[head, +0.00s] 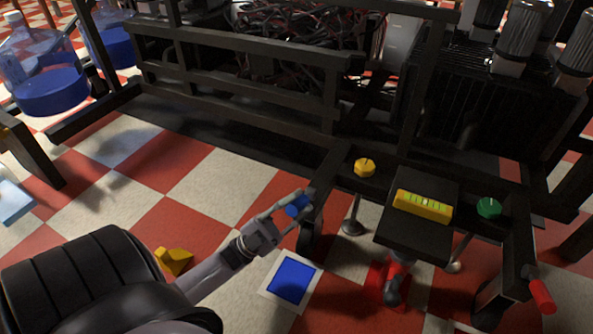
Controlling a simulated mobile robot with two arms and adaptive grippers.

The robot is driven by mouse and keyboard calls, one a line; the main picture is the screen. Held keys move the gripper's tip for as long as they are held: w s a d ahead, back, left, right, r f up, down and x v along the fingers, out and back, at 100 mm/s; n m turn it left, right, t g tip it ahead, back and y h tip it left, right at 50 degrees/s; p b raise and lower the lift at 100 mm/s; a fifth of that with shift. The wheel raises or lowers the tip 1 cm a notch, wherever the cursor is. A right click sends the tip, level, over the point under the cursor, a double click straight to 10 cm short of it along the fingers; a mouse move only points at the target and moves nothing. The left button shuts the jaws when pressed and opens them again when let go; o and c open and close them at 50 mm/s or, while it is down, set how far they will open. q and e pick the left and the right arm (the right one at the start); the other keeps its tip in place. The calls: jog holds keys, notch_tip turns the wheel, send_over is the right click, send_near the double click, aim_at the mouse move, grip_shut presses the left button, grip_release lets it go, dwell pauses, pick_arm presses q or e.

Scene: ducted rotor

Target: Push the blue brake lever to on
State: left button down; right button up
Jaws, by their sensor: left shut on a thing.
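The blue brake lever (297,206) shows as a small blue grip at the left side of the dark frame, in the middle of the head view. My left gripper (290,212) reaches it from the lower left. Its fingers are shut on the blue grip and hide part of it. I cannot make out the lever's on and off marks. My right gripper is not in view.
A yellow knob (365,168), a yellow level (424,205), a green knob (489,208) and a red handle (541,294) are on the frame to the right. A blue-and-white square (291,281) and a yellow wedge (174,260) lie on the checkered floor.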

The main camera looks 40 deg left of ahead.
pick_arm(q)
jog(key=shift+f, duration=0.1)
jog(key=c, duration=1.4)
grip_release()
jog(key=shift+o, duration=0.2)
jog(key=v, duration=1.2)
